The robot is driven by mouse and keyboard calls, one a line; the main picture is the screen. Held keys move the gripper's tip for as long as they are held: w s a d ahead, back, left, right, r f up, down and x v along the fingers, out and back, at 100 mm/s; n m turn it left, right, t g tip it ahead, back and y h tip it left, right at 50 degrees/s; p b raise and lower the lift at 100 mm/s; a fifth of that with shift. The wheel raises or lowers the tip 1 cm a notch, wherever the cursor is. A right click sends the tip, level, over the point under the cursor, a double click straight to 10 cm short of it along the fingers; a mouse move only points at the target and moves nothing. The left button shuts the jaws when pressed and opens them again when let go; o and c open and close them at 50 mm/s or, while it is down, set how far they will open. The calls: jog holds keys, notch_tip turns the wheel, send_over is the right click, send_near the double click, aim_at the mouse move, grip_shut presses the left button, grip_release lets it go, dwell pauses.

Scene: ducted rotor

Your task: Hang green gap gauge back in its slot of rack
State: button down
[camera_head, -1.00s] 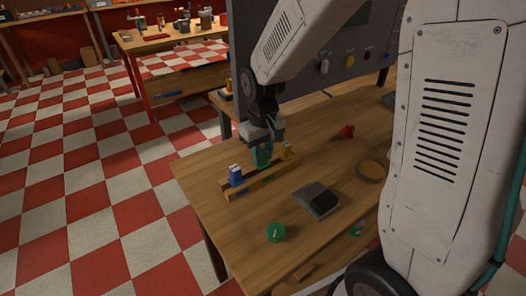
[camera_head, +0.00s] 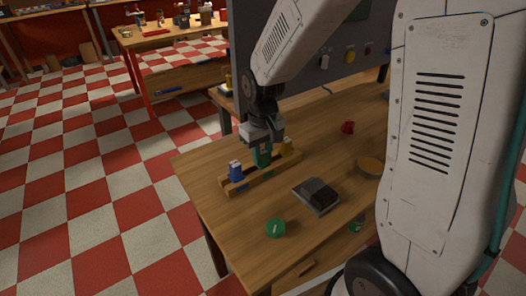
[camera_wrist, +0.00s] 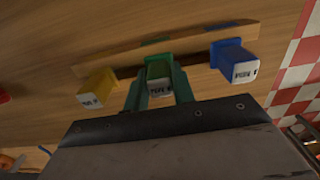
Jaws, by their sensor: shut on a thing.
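The wooden rack (camera_head: 262,181) stands on the near workbench, and its bar also crosses the wrist view (camera_wrist: 205,41). The blue gauge (camera_head: 236,172) hangs at one end and the yellow gauge (camera_head: 287,147) at the other; both show in the wrist view, blue (camera_wrist: 234,62) right and yellow (camera_wrist: 97,90) left. My gripper (camera_head: 262,152) is shut on the green gap gauge (camera_wrist: 159,72), at the rack's middle between the two. A green patch shows past the bar's far side. I cannot tell how deeply the green gauge sits in its slot.
A grey-black block (camera_head: 317,196) and a green round piece (camera_head: 276,228) lie on the bench in front of the rack. A red piece (camera_head: 347,127) and a round wooden-looking item (camera_head: 370,166) lie to the right. A grey panel with knobs (camera_head: 340,62) stands behind.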

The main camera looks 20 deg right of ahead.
dwell(0.4)
jog(key=c, duration=1.1)
grip_release()
notch_tip(320, 180, up, 8)
jog(key=shift+f, duration=0.1)
jog(key=s+d+r+m, duration=0.1)
jog(key=s+r, duration=0.3)
jog(key=s, duration=0.8)
jog(key=s+d+r+m+t, duration=0.1)
jog(key=s+r, duration=0.4)
jog(key=s, duration=0.7)
jog(key=shift+d+r, duration=0.2)
jog(key=shift+d, duration=0.4)
